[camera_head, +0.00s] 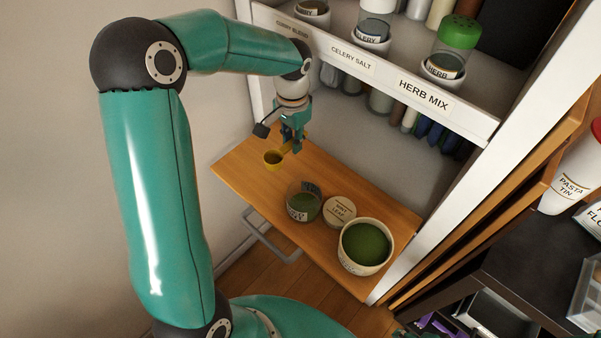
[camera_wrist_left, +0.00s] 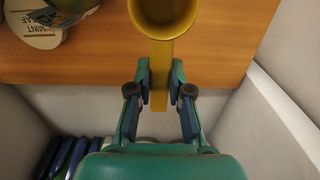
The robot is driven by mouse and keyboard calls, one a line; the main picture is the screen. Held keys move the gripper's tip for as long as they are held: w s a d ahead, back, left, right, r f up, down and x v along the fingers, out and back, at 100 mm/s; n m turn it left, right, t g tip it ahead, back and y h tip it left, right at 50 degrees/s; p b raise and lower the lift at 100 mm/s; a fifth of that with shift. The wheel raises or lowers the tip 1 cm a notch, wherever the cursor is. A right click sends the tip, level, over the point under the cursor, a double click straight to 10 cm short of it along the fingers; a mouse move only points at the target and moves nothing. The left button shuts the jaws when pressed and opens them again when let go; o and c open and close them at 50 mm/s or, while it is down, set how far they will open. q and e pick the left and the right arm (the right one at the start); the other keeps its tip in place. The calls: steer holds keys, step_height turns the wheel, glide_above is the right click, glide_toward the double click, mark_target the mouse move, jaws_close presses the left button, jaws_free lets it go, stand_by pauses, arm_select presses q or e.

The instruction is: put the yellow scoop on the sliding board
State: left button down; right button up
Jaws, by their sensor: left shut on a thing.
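The yellow scoop (camera_head: 273,158) is over the far left part of the wooden sliding board (camera_head: 235,166). My left gripper (camera_head: 295,145) is shut on the scoop's handle. In the left wrist view the scoop (camera_wrist_left: 165,12) has its round bowl at the top edge, partly cut off, and its handle runs down between the fingers of my left gripper (camera_wrist_left: 160,88). The board (camera_wrist_left: 205,55) lies behind it in that view. I cannot tell whether the scoop touches the board. My right gripper is not in view.
On the board stand a glass jar (camera_head: 304,203) with green contents, a round labelled lid (camera_head: 340,211) and a white tub (camera_head: 365,247) of green herbs. A shelf (camera_head: 375,75) with spice jars overhangs the board's back. A metal handle (camera_head: 268,240) sticks out in front.

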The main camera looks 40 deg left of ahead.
mark_target(293, 167)
arm_select(q)
step_height(293, 167, down, 7)
steer(key=shift+f, duration=0.15)
steer(key=shift+f, duration=0.1)
stand_by(0.3)
steer(key=c, duration=1.1)
jaws_free()
step_height(293, 167, up, 12)
steer(key=shift+w+r, duration=0.1)
steer(key=shift+r, duration=0.05)
